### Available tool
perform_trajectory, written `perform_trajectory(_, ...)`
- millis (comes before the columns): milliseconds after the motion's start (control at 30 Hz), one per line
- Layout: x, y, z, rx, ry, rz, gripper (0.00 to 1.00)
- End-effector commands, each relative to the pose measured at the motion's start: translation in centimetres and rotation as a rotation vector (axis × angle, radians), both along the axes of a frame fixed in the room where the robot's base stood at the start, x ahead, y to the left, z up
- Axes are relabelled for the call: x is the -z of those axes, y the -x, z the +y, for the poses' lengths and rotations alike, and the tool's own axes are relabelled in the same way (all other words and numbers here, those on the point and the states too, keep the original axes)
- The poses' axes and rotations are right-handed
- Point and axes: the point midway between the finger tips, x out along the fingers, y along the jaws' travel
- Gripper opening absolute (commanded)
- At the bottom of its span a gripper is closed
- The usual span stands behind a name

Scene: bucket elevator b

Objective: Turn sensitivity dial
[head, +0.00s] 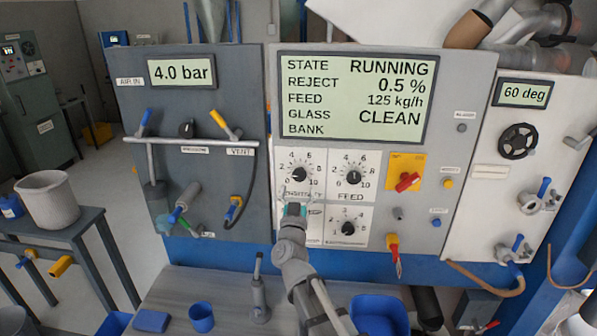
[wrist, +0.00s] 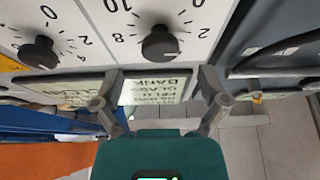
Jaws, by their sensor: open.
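The sensitivity dial (head: 299,174) is a black knob on a white scale plate at the upper left of the dial group, below the display. Its label is partly hidden by my gripper. In the wrist view, where the panel appears upside down, this dial (wrist: 162,43) is at the top, just beyond the fingers. My gripper (head: 295,211) is just below the dial in the head view. In the wrist view, the fingers of my gripper (wrist: 156,88) are spread apart with nothing between them. The fingers appear apart from the knob; its exact setting is too small to read.
The feed dial (head: 353,177) is to the right, and a third dial (head: 348,228) is below it. A red switch on a yellow plate (head: 406,181) is farther right. The display (head: 355,98) reads RUNNING. A lever (head: 259,290) and a blue cup (head: 201,316) stand on the ledge below.

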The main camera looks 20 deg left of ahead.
Motion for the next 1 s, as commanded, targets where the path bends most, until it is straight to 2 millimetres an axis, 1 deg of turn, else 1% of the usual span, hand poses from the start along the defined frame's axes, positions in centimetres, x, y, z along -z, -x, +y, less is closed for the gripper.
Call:
perform_trajectory(33,-0.6,-1.0,0.4,0.0,0.001,0.0,0.93)
perform_trajectory(100,-1.0,-1.9,0.6,0.001,0.002,0.0,0.93)
perform_trajectory(300,-1.7,-3.7,1.0,-0.001,0.0,0.0,0.93)
perform_trajectory(500,-2.0,-4.5,1.2,-0.001,0.0,0.0,0.93)
perform_trajectory(800,-1.9,-4.5,1.2,-0.002,0.001,0.0,0.93)
perform_trajectory(833,-1.9,-4.5,1.2,-0.002,0.001,0.0,0.91)
perform_trajectory(867,-1.9,-4.5,1.2,-0.002,0.001,0.0,0.86)
perform_trajectory(1000,-1.9,-4.5,1.2,-0.003,0.001,0.0,0.6)
